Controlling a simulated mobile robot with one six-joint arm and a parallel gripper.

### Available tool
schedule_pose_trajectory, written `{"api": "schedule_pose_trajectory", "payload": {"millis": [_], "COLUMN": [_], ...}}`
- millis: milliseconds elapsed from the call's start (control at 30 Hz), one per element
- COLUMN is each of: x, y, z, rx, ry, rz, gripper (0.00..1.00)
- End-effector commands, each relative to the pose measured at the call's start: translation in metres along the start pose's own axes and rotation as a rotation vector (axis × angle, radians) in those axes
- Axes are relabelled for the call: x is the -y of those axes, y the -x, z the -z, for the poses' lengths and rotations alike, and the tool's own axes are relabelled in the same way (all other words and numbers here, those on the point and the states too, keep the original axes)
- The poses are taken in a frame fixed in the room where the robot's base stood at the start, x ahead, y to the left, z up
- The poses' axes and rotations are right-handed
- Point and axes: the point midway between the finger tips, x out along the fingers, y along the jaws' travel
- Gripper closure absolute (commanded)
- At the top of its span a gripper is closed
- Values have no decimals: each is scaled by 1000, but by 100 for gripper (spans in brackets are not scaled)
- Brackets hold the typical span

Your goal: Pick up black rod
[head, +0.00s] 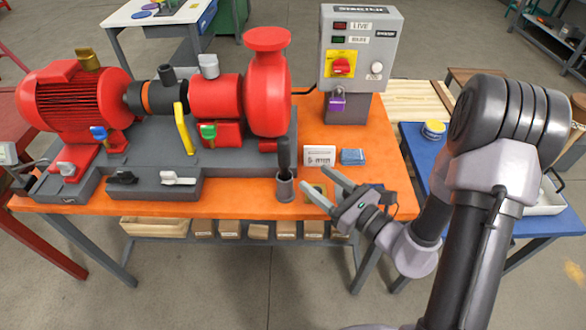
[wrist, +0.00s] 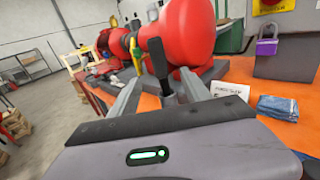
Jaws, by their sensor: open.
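The black rod (head: 284,154) stands upright in a small grey cup (head: 285,190) at the front edge of the orange table; its lower end is hidden in the cup. My gripper (head: 314,178) is open and empty, to the right of the rod, with its fingers pointing towards it. In the wrist view the black rod (wrist: 158,60) leans slightly and appears between my two fingers (wrist: 161,82), beyond their tips. I see no contact between fingers and rod.
The red pump and motor (head: 268,90) stand on a grey base behind and left of the rod. A grey control box (head: 360,50) with a purple padlock (head: 337,103) stands behind.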

Motion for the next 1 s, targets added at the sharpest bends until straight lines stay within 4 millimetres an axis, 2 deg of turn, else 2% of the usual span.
{"api": "schedule_pose_trajectory", "payload": {"millis": [100,200,300,467,633,767,933,1000], "x": [-4,-3,-3,-3,-2,-2,-1,-1], "y": [-38,-66,-85,-103,-137,-150,-150,-150], "z": [1,0,0,0,3,2,1,1], "rx": [2,1,1,1,1,-1,-1,-1], "ry": [5,4,4,3,3,2,1,1], "rz": [-12,-11,-10,-10,-12,-9,-8,-8], "gripper": [44,44,44,44,44,44,44,56]}}
